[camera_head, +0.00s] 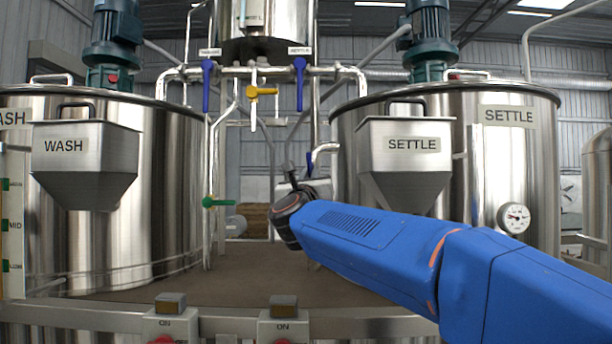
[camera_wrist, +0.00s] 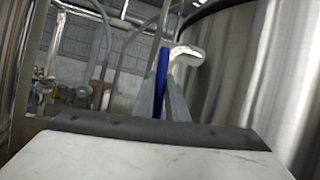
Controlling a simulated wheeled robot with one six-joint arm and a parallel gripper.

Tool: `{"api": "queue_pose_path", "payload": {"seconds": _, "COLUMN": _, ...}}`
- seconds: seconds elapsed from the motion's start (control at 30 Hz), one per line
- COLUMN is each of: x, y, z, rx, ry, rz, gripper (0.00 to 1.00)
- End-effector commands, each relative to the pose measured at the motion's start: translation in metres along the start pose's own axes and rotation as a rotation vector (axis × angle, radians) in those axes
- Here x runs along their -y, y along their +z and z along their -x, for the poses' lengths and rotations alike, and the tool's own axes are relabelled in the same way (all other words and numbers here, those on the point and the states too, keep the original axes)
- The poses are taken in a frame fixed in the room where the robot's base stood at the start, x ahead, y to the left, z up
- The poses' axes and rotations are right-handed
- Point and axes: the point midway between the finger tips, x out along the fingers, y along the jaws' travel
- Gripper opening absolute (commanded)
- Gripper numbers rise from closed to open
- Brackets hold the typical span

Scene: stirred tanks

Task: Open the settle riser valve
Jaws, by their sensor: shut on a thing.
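My gripper (camera_head: 294,178) is at mid-height between the two tanks, just left of the SETTLE hopper. In the wrist view its two narrow grey fingers (camera_wrist: 163,98) are shut on a blue lever (camera_wrist: 162,60), which stands roughly upright between them. In the head view a small part of the blue lever (camera_head: 309,160) shows beside the fingers, below a short pale bent pipe (camera_head: 326,147). The same bent pipe (camera_wrist: 188,53) is just right of the lever in the wrist view. The lever's lower part is hidden by the fingers, and no label on it is readable.
The SETTLE tank (camera_head: 500,160) and its hopper (camera_head: 405,150) stand close right of my gripper. The WASH tank (camera_head: 165,180) is at left. Overhead pipework carries two blue levers (camera_head: 207,85) and a yellow one (camera_head: 262,91). A green lever (camera_head: 216,202) sits on the left riser.

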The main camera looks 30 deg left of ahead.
Motion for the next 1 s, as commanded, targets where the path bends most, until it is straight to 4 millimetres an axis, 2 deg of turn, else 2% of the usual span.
{"api": "queue_pose_path", "payload": {"seconds": 0.63, "x": 0.0032, "y": -0.0029, "z": -0.0004, "rx": -0.012, "ry": -0.017, "rz": -0.04, "gripper": 0.0}}
{"api": "queue_pose_path", "payload": {"seconds": 0.67, "x": 0.0032, "y": -0.0029, "z": -0.0004, "rx": -0.012, "ry": -0.017, "rz": -0.04, "gripper": 0.19}}
{"api": "queue_pose_path", "payload": {"seconds": 0.7, "x": 0.0032, "y": -0.0028, "z": -0.0004, "rx": -0.012, "ry": -0.017, "rz": -0.04, "gripper": 0.29}}
{"api": "queue_pose_path", "payload": {"seconds": 1.0, "x": 0.0035, "y": -0.0013, "z": -0.0002, "rx": -0.01, "ry": -0.017, "rz": -0.041, "gripper": 0.31}}
